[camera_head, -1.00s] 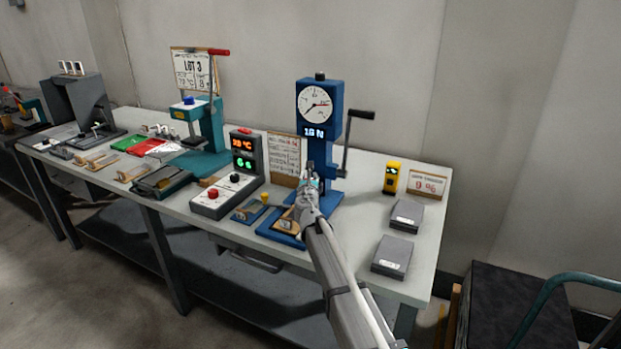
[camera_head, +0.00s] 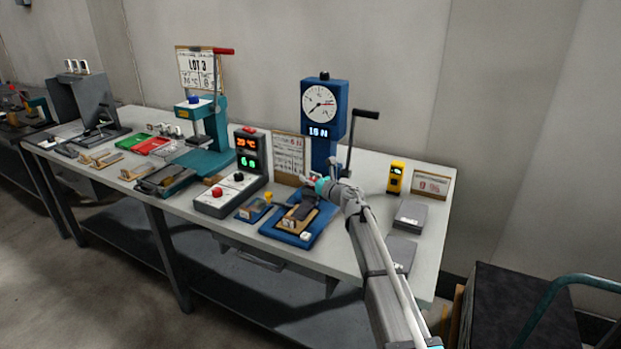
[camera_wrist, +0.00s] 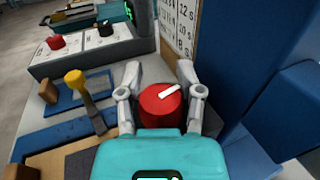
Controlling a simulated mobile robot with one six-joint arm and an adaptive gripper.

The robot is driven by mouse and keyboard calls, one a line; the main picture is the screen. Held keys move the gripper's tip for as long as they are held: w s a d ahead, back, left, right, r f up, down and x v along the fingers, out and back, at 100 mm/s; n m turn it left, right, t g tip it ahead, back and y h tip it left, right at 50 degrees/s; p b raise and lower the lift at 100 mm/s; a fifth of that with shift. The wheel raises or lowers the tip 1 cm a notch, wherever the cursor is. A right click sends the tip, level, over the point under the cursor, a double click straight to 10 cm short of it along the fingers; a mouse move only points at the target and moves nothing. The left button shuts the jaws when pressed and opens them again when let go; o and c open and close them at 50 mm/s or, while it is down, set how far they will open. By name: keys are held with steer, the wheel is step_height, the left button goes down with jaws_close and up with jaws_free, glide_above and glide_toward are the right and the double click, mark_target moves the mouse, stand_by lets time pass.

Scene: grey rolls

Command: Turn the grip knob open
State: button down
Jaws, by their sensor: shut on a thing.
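The red round knob (camera_wrist: 150,108) with a white pointer bar sits between the two grey fingers of my gripper (camera_wrist: 159,78) in the wrist view. The bar slants up to the right. My gripper is shut on the knob, with a finger on each side. In the head view my gripper (camera_head: 313,184) is low at the front of the blue tester (camera_head: 324,100), and the knob is hidden there. The tester has a round dial, a lit display and a side crank (camera_head: 362,117). Its blue base plate (camera_head: 275,233) carries a tan and dark piece.
A control box (camera_head: 215,205) with red and black knobs stands left of the tester. A small blue fixture with a yellow knob (camera_wrist: 75,78) lies between them. A paper chart (camera_head: 290,150) stands behind. A yellow meter (camera_head: 396,177) and grey boxes (camera_head: 410,215) are on the right.

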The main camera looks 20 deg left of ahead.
steer(key=n+g, duration=0.1)
steer(key=g, duration=0.1)
steer(key=n+g+y, duration=0.1)
steer(key=n+g, duration=0.1)
steer(key=g, duration=0.1)
steer(key=shift+s+n+y, duration=0.2)
steer(key=shift+n+y, duration=0.1)
steer(key=shift+s+n+g, duration=0.15)
steer(key=shift+n+g, duration=0.35)
steer(key=shift+g, duration=0.4)
steer(key=shift+s, duration=0.1)
steer(key=c, duration=0.6)
jaws_free()
steer(key=shift+s+d, duration=0.2)
steer(key=shift+d, duration=5.75)
